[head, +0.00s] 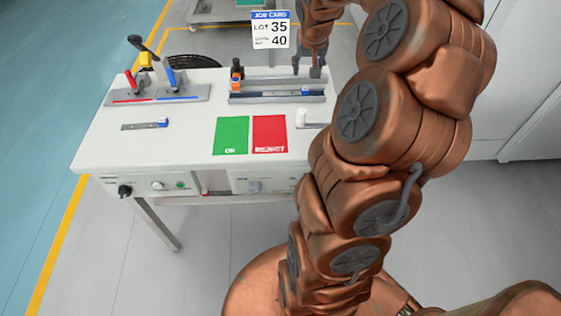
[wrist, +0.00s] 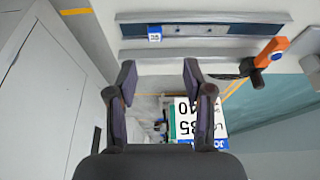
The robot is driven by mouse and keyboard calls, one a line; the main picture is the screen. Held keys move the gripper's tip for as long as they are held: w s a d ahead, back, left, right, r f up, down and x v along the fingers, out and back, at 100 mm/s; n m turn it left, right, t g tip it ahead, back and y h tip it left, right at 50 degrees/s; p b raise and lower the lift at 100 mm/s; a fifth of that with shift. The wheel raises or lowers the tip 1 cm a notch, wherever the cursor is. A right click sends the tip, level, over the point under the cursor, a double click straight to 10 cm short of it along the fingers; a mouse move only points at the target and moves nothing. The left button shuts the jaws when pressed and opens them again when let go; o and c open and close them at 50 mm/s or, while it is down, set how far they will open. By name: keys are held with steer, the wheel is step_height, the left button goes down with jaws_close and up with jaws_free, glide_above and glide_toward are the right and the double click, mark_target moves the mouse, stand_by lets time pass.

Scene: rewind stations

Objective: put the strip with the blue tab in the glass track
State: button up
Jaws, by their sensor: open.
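A dark strip with a blue tab (head: 145,125) lies flat on the left of the white table, its tab at the right end. At the back of the table is a grey track (head: 278,100), also in the wrist view (wrist: 205,47). Another strip (head: 285,93) lies along the track; its blue end tab (wrist: 155,34) carries a small white label, too small to read surely. My gripper (head: 308,70) is above the track's back right end. In the wrist view my gripper (wrist: 158,80) is open with nothing between its fingers. I cannot tell which part is glass.
A job card (head: 271,30) stands behind the track. An orange-and-black handle (head: 236,75) is at the track's left end. Red and blue levers (head: 155,85) stand back left.

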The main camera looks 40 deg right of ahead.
steer(key=s+a+r+n+g+y, duration=0.15)
steer(key=s+a, duration=0.25)
steer(key=a, duration=0.6)
steer(key=s+a+f+n+g, duration=0.1)
steer(key=s+a+n, duration=0.25)
steer(key=a, duration=0.75)
steer(key=s+a+f+n+g, duration=0.1)
steer(key=s+a, duration=0.5)
steer(key=s, duration=0.3)
steer(key=s+a+n+g+y, duration=0.1)
steer(key=s+a+g, duration=0.1)
steer(key=s+a, duration=0.4)
steer(key=s, duration=0.4)
steer(key=shift+a+f, duration=0.3)
steer(key=shift+f, duration=0.1)
step_height(320, 180, up, 5)
steer(key=p, duration=0.4)
steer(key=shift+f+p, duration=0.1)
steer(key=shift+p, duration=0.3)
